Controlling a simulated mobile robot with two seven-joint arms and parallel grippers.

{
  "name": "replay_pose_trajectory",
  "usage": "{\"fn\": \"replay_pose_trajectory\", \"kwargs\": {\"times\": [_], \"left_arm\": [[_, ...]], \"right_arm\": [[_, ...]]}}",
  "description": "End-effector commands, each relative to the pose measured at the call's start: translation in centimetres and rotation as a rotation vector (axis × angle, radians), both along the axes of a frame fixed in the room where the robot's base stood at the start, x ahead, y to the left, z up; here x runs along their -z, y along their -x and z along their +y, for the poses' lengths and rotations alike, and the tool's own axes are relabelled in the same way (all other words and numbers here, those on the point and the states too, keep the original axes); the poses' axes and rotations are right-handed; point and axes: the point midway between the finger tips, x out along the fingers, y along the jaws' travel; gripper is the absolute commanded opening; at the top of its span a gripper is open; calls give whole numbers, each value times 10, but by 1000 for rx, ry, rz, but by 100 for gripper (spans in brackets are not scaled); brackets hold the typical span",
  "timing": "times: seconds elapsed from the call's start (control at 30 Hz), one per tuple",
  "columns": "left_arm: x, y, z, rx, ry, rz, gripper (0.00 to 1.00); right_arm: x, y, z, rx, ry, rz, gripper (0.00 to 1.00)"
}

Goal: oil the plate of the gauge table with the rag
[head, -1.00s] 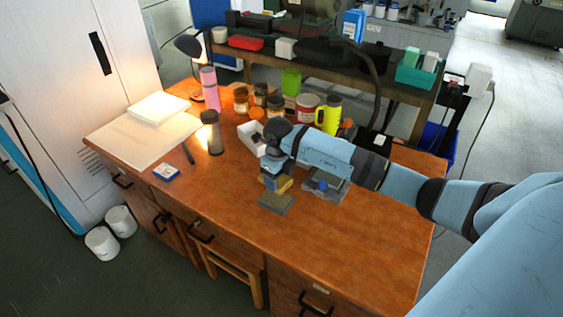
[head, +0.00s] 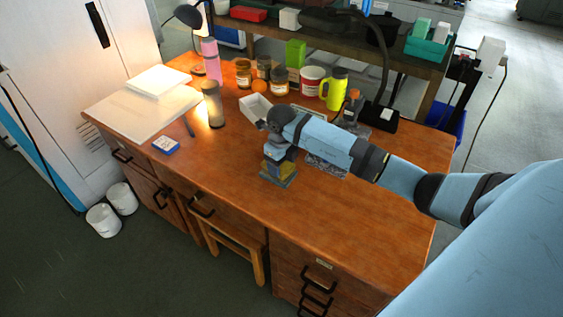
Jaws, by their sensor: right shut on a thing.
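The gauge table's plate (head: 289,183) is a small grey-green square low on the wooden desk, left of the desk's middle. The fingertips are too small to make out. My left gripper is not in view.
A clear case (head: 328,166) lies partly hidden under my right forearm. A blue box (head: 166,145) lies left. The desk's front right is clear.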

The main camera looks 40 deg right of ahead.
Motion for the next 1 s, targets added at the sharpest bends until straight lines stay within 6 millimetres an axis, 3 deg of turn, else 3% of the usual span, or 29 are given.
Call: {"fn": "replay_pose_trajectory", "kwargs": {"times": [1.0], "left_arm": [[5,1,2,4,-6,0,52]], "right_arm": [[5,0,0,0,0,0,44]]}}
